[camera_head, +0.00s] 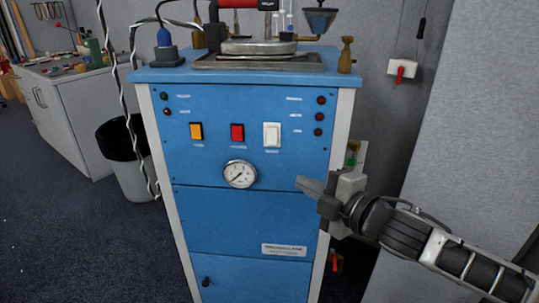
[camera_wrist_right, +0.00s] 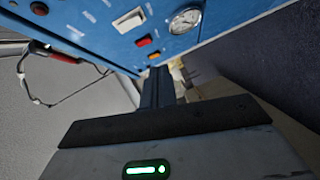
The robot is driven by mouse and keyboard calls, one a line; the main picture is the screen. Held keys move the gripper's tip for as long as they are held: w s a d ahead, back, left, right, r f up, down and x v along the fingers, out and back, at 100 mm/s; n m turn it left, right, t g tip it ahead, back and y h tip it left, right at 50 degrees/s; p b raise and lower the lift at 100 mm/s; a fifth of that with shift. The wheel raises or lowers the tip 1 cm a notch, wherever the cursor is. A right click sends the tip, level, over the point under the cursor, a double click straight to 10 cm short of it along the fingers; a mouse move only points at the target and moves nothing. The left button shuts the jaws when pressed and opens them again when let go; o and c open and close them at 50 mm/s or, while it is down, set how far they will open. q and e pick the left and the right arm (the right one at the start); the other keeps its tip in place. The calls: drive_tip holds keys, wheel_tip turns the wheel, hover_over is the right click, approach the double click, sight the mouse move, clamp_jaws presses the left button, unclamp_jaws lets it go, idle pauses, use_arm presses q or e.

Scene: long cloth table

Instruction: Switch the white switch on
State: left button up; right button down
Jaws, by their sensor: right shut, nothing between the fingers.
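The white switch (camera_head: 272,135) is the rightmost of a row of rocker switches on the front of a blue cabinet (camera_head: 230,225) in the head view. It also shows near the top of the right wrist view (camera_wrist_right: 128,20). My right gripper (camera_head: 303,185) is shut and empty, below and right of the white switch, apart from it. Its closed fingers also show in the right wrist view (camera_wrist_right: 158,85). I cannot tell from the picture which way the rocker is tipped. My left gripper is not in view.
A red switch (camera_head: 237,132) and an orange switch (camera_head: 196,131) sit left of the white one. A round gauge (camera_head: 240,174) is below them. A grey partition (camera_head: 470,130) stands at the right. A bin (camera_head: 128,165) stands on the floor at left.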

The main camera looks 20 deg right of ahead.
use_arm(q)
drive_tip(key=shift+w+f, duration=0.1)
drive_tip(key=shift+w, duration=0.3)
use_arm(e)
drive_tip(key=shift+w+d+r+n, duration=0.25)
drive_tip(key=shift+w+r+n, duration=0.15)
drive_tip(key=shift+r, duration=0.1)
drive_tip(key=shift+w+d+r+n, duration=0.25)
drive_tip(key=shift+w+r+n, duration=0.1)
drive_tip(key=shift+r, duration=0.15)
approach(267, 143)
drive_tip(key=w+a, duration=0.2)
drive_tip(key=a, duration=0.2)
drive_tip(key=w, duration=0.1)
drive_tip(key=w+d, duration=0.1)
drive_tip(key=w+f, duration=0.1)
drive_tip(key=shift+d, duration=0.35)
drive_tip(key=shift+w, duration=0.15)
